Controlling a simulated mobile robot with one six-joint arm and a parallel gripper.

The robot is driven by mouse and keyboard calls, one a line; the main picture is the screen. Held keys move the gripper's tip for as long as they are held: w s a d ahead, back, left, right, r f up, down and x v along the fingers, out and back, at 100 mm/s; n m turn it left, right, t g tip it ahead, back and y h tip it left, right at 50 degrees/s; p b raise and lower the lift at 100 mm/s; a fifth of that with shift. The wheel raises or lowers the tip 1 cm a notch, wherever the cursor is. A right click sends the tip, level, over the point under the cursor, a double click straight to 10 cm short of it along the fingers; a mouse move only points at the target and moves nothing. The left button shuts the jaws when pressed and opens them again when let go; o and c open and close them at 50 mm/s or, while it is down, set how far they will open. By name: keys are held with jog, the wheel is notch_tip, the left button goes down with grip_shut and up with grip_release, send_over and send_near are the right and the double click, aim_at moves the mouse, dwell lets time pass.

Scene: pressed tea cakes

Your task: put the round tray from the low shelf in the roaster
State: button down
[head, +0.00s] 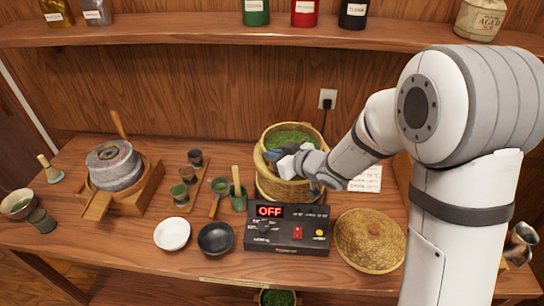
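A round woven basket (268,186) stands at the back middle of the table behind a dark control box (286,243) whose display reads OFF; these look like the roaster. Green leaf (291,139) shows inside the basket's mouth. My gripper (273,154) is over the basket's opening, reaching in from the right. Its fingertips are small and partly dark against the leaf, so I cannot tell whether they are open or hold anything. Below the table's front edge, a round container with green leaf (277,298) shows at the bottom of the picture, mostly cut off.
A round woven lid (350,250) lies right of the control box. A white bowl (172,234) and a black bowl (215,238) sit to its left. A stone mill (115,166), several small cups and a green whisk holder (238,198) stand further left. An upper shelf (200,35) holds tins.

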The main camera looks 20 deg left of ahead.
jog(key=shift+f, duration=0.45)
jog(key=shift+f, duration=0.1)
jog(key=c, duration=1.6)
grip_release()
jog(key=shift+c, duration=0.2)
